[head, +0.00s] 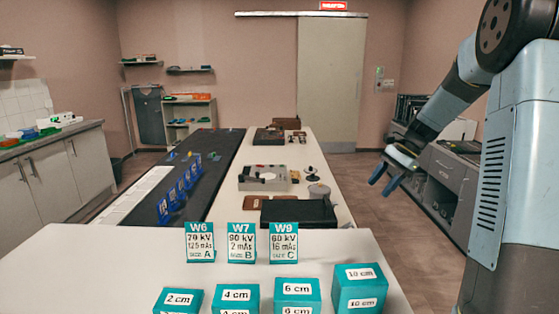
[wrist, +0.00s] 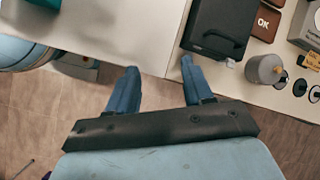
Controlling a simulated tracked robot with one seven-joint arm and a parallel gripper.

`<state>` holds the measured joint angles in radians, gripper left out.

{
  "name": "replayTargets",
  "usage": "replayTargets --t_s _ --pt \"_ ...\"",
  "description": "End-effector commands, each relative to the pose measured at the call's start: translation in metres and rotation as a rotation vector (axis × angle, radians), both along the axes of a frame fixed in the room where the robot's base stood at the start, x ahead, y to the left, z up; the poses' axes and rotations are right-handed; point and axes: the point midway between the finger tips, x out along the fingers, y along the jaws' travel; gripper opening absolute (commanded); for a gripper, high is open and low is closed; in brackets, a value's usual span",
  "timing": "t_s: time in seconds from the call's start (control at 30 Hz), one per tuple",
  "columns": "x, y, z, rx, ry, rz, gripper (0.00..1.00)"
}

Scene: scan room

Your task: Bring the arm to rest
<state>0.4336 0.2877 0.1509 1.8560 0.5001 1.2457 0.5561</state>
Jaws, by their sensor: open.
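My arm reaches in from the right side of the head view. My gripper (head: 381,182) hangs in the air to the right of the long white table, over the floor, with its blue fingers apart and nothing between them. In the wrist view my gripper (wrist: 158,82) also shows with its two blue fingers spread and empty. The fingertips lie near the table's edge in that picture; their height over it cannot be told.
Teal blocks (head: 360,288) and teal cards (head: 241,242) stand on the near white table (head: 90,262). The long table (head: 335,190) bears a black case (head: 298,213), also in the wrist view (wrist: 216,28), and a grey cylinder (wrist: 264,69). Grey cabinets (head: 443,180) stand right.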

Motion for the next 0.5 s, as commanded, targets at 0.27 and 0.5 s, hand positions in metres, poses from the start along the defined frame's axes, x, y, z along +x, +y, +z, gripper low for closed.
replayTargets --t_s 0.27,0.5 --pt "-0.046 0.026 0.035 -0.126 -0.115 0.138 0.51" --pt "-0.087 0.042 0.058 -0.227 -0.212 0.255 0.51"
